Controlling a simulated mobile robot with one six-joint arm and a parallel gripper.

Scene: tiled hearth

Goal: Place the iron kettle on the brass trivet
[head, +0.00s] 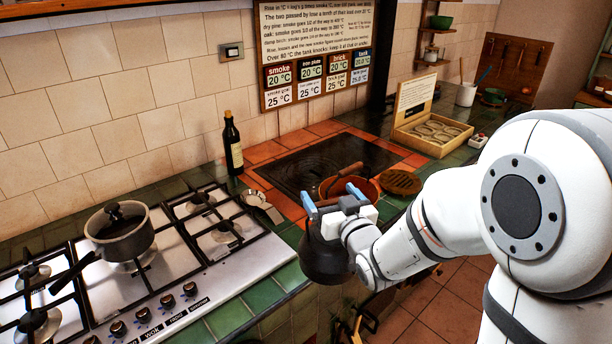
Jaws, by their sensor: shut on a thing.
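The iron kettle (324,262) is a dark, rounded pot hanging from my gripper (333,198) in front of the counter's front edge. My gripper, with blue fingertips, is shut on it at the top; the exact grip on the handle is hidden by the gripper. The brass trivet (402,182) is a round, brownish openwork disc lying flat on the counter, to the right of the dark hearth plate. It is bare. The kettle is lower left of it in the picture and apart from it.
An orange-brown pan (350,189) with a wooden handle sits between gripper and trivet. A wooden box (432,132) lies behind the trivet. A lidded pot (120,235) stands on the gas hob (215,275).

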